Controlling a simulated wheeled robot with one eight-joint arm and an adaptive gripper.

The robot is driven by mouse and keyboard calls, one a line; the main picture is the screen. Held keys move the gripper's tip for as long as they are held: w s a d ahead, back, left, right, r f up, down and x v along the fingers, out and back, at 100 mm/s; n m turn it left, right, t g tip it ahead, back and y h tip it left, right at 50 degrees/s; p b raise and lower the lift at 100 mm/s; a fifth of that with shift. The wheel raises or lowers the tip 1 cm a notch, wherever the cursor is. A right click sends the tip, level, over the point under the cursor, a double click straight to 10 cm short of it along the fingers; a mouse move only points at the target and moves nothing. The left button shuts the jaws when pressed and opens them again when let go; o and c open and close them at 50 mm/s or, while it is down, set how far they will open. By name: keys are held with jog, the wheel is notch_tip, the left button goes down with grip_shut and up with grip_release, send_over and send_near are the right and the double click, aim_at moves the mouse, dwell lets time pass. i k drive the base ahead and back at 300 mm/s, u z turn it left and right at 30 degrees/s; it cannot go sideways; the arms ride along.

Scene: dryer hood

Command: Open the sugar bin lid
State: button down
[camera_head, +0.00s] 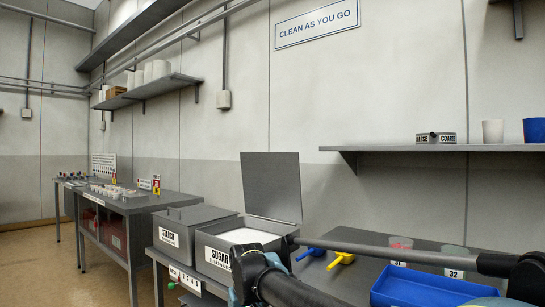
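The sugar bin (222,250) is a grey metal box with a white "SUGAR" label on its front. It stands on the bench in the middle of the head view. Its flat grey lid (272,185) stands about upright along the back, and the bin is open. White sugar (246,236) shows inside. Parts of my arm cross in front of the bin's right side and hide its lower right corner. I cannot make out any gripper fingers in this view, nor whether my gripper is near the lid.
A closed bin labelled "STARCH" (183,228) stands to the left. Blue (311,253) and yellow (340,260) scoops, tubs and a blue tray (408,290) are to the right. A shelf (440,148) overhangs the bench at right. Another table (125,200) stands further left.

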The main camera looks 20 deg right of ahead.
aim_at(271, 182)
jog(key=z, duration=0.35)
jog(key=k, duration=1.5)
jog(key=u, duration=0.65)
jog(key=i, duration=1.7)
